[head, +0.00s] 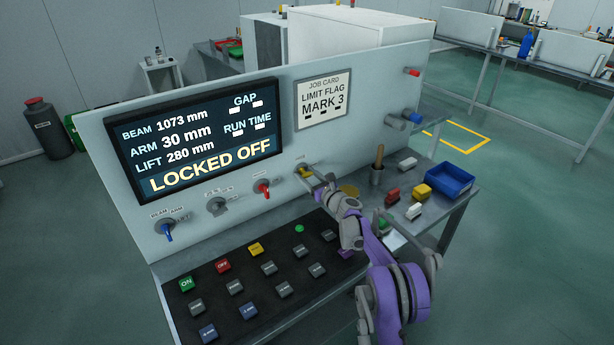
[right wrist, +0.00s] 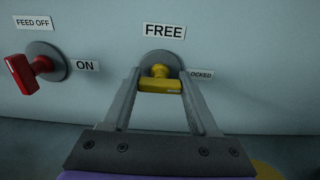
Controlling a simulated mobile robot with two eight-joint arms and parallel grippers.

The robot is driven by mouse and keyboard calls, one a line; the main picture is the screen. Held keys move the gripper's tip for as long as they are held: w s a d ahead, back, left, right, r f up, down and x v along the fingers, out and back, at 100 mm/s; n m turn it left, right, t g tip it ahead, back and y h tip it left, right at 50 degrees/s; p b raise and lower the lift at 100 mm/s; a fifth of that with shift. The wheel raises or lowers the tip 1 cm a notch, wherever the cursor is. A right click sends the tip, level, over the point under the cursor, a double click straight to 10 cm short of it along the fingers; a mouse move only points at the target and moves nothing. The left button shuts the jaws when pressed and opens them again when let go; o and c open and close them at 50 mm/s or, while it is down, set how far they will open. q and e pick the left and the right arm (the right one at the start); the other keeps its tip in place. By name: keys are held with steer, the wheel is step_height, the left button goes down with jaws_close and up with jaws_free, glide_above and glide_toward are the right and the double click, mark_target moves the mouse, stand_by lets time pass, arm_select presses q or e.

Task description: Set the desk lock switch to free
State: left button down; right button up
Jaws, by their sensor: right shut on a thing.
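The desk lock switch (head: 305,171) is a yellow handle on a round grey base, low on the panel's right part. In the right wrist view the yellow handle (right wrist: 160,85) sits between my fingers, with a FREE label (right wrist: 163,31) above it and a partly covered LOCKED label (right wrist: 202,75) to its right. My right gripper (head: 311,178) is shut on this handle. I cannot tell for sure which label the handle points to. The screen (head: 195,140) reads LOCKED OFF. My left gripper is not in view.
A red feed switch (head: 263,188) is left of the lock switch; a grey knob (head: 217,206) and a blue switch (head: 168,232) are further left. Several keys fill the desk below. A blue tray (head: 450,180) and small blocks lie to the right.

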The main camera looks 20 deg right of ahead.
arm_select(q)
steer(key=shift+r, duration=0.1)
arm_select(e)
steer(key=shift+n, duration=0.3)
steer(key=n+p, duration=0.1)
steer(key=n, duration=0.3)
steer(key=shift+r, duration=0.1)
steer(key=n+p, duration=0.2)
steer(key=n, duration=0.3)
steer(key=n+p, duration=0.2)
steer(key=n, duration=0.2)
steer(key=shift+r, duration=0.1)
steer(key=n+p, duration=0.1)
steer(key=n, duration=0.2)
arm_select(q)
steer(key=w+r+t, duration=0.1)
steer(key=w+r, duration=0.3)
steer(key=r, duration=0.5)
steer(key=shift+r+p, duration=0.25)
steer(key=shift+p, duration=0.15)
arm_select(e)
steer(key=shift+f+n, duration=0.2)
steer(key=shift+n, duration=0.5)
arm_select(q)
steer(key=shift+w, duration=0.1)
arm_select(e)
steer(key=o, duration=1.4)
